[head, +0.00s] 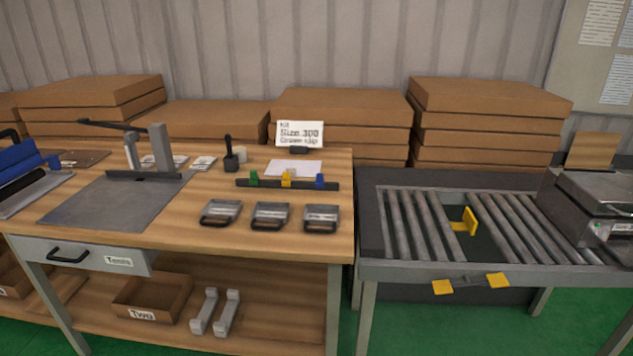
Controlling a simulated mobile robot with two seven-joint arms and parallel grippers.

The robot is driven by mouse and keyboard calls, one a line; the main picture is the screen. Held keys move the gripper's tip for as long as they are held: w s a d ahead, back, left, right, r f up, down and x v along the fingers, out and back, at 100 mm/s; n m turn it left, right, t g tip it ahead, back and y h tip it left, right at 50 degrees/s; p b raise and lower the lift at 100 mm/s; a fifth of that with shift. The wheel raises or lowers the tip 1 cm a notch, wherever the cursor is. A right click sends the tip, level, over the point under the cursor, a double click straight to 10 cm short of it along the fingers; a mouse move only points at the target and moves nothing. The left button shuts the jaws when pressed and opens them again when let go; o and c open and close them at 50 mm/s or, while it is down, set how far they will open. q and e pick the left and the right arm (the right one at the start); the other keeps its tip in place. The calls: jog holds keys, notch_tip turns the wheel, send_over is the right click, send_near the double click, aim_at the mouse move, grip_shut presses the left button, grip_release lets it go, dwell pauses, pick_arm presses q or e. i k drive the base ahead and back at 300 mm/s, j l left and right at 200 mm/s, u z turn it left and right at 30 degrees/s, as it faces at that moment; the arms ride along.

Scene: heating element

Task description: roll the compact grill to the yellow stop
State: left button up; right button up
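A grey metal appliance, which looks like the compact grill (590,205), sits at the right end of the roller conveyor (421,224), cut off by the picture's right edge. It has a dark lid and a small green spot on its front. The yellow stop (471,220) stands upright in a gap between the rollers, left of the grill and apart from it. Several bare rollers lie between them. Neither of my grippers is in view.
Left is a wooden workbench (290,235) with three small metal units, a colored-clip rail and a grey mat. Stacked cardboard boxes (488,125) stand behind. The rollers left of the stop are clear.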

aim_at(592, 208)
jog(key=z, duration=1.8)
